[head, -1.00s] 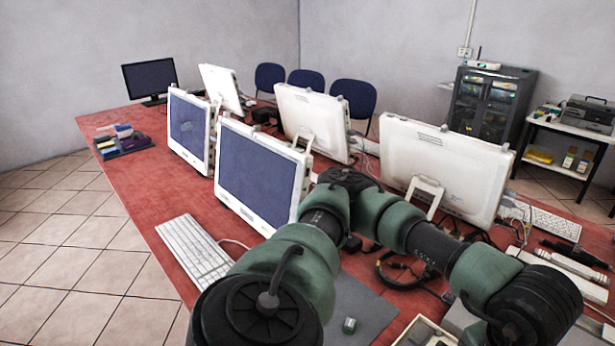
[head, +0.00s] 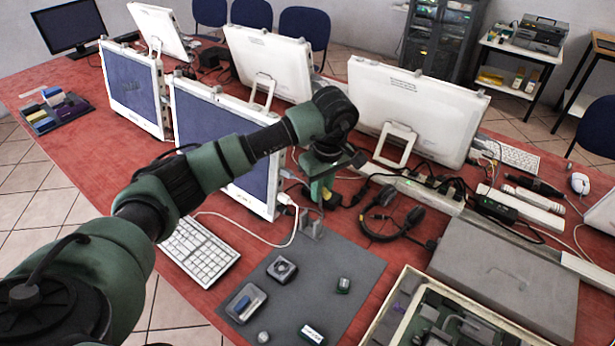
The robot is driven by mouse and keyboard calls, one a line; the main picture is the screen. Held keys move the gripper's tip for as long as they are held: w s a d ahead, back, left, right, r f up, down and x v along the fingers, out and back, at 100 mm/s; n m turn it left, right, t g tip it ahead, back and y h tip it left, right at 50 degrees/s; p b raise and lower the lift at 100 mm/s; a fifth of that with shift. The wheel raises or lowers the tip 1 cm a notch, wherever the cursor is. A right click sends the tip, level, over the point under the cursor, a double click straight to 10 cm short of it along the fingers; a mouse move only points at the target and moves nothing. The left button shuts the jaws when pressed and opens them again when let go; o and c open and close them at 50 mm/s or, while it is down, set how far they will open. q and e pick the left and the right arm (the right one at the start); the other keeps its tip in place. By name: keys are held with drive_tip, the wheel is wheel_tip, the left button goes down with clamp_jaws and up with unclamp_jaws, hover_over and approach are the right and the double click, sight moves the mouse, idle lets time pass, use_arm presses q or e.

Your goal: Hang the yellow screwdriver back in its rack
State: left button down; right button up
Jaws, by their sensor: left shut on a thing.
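My left gripper (head: 320,192) is in the middle of the table, beyond the far edge of the dark grey mat and beside the near monitor. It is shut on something. Its fingers and wrist hide most of what it holds, so I cannot tell what it is. A small grey upright holder (head: 311,226) stands at the mat's far edge, just below the gripper; I cannot tell whether it is the rack. I cannot make out the yellow screwdriver. My right gripper is not in view.
The grey mat (head: 345,265) carries several small parts. A white cable (head: 297,232) curves past its far-left corner. Headphones (head: 383,222), a grey closed case (head: 505,285) and an open tray (head: 392,312) lie to the right. Monitors (head: 415,110) and tangled cables stand behind.

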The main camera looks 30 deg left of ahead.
use_arm(q)
drive_tip(key=a+f+n+b, duration=0.1)
drive_tip(key=f, duration=0.2)
drive_tip(key=a+f+n+b, duration=0.1)
drive_tip(key=f, duration=0.3)
drive_tip(key=w+a+f+n+b, duration=0.1)
drive_tip(key=f+n+b, duration=0.1)
drive_tip(key=f, duration=0.1)
drive_tip(key=shift+w+a+f, duration=0.1)
drive_tip(key=shift+a+f, duration=0.05)
drive_tip(key=shift+f, duration=0.55)
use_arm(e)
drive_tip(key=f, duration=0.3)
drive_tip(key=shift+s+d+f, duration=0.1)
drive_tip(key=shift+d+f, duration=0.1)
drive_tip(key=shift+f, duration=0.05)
use_arm(q)
drive_tip(key=shift+f+b, duration=0.65)
drive_tip(key=shift+b, duration=0.2)
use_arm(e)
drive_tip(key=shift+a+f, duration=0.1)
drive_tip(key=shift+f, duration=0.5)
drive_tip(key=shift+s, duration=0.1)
use_arm(q)
drive_tip(key=c, duration=1.3)
unclamp_jaws()
